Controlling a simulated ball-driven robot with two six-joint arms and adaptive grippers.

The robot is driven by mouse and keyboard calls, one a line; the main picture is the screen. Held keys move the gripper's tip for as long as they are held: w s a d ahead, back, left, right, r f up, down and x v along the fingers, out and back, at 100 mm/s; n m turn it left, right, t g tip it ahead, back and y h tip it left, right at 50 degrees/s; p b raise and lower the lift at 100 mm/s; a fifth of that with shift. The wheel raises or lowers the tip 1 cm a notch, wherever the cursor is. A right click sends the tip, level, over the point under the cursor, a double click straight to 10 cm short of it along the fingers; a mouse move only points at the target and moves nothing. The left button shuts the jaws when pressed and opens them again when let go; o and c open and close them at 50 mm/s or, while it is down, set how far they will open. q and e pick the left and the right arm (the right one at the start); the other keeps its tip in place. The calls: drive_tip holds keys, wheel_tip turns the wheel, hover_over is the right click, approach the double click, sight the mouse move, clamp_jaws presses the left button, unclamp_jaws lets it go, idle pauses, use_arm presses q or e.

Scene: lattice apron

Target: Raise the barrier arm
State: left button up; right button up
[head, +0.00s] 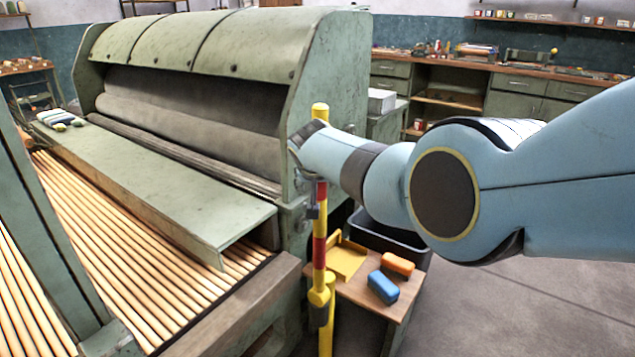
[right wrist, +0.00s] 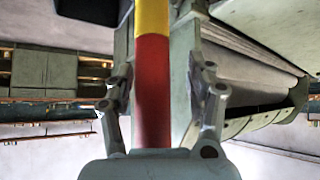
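The barrier arm (head: 319,254) is a yellow pole with red bands, and it stands upright beside the end of the green machine. Its lower end meets a short yellow post (head: 326,338). My right gripper (head: 306,146) is at the upper part of the pole, its arm coming in from the right. In the right wrist view the pole (right wrist: 153,95) runs between the two fingers of my right gripper (right wrist: 158,30). The fingers are spread, with a gap visible on the right side of the pole. My left gripper is not in view.
A small wooden table (head: 375,304) stands right of the pole with a yellow tray (head: 345,262), a blue block (head: 383,287) and an orange block (head: 398,263). A dark bin (head: 385,235) is behind them. The machine (head: 210,40) with wooden slats (head: 130,270) fills the left. The right floor is clear.

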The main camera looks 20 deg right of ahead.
drive_tip(key=v, duration=0.7)
drive_tip(key=shift+s+r, duration=0.15)
drive_tip(key=shift+s, duration=0.1)
idle(0.4)
drive_tip(key=s+d+f+n+g+b, duration=0.1)
drive_tip(key=s+d+f, duration=0.1)
drive_tip(key=s+f, duration=0.75)
drive_tip(key=s+d+f+n+g+y, duration=0.1)
drive_tip(key=s+f, duration=0.5)
drive_tip(key=f, duration=0.7)
drive_tip(key=s+d+f+g+b, duration=0.1)
drive_tip(key=s+d+f+g, duration=0.1)
drive_tip(key=s+f, duration=0.8)
drive_tip(key=s+d+f+g, duration=0.1)
drive_tip(key=s+d+f, duration=0.2)
drive_tip(key=s, duration=1)
drive_tip(key=s+d+f+n+g+b, duration=0.1)
drive_tip(key=s+d+f, duration=0.2)
drive_tip(key=s+f, duration=0.6)
drive_tip(key=s+d+f+g, duration=0.1)
drive_tip(key=s+d+f, duration=0.2)
drive_tip(key=s, duration=1.6)
wheel_tip(320, 180, down, 3)
drive_tip(key=shift+d+f+g+y, duration=0.1)
drive_tip(key=shift+d+g+y, duration=0.2)
drive_tip(key=shift+d, duration=0.1)
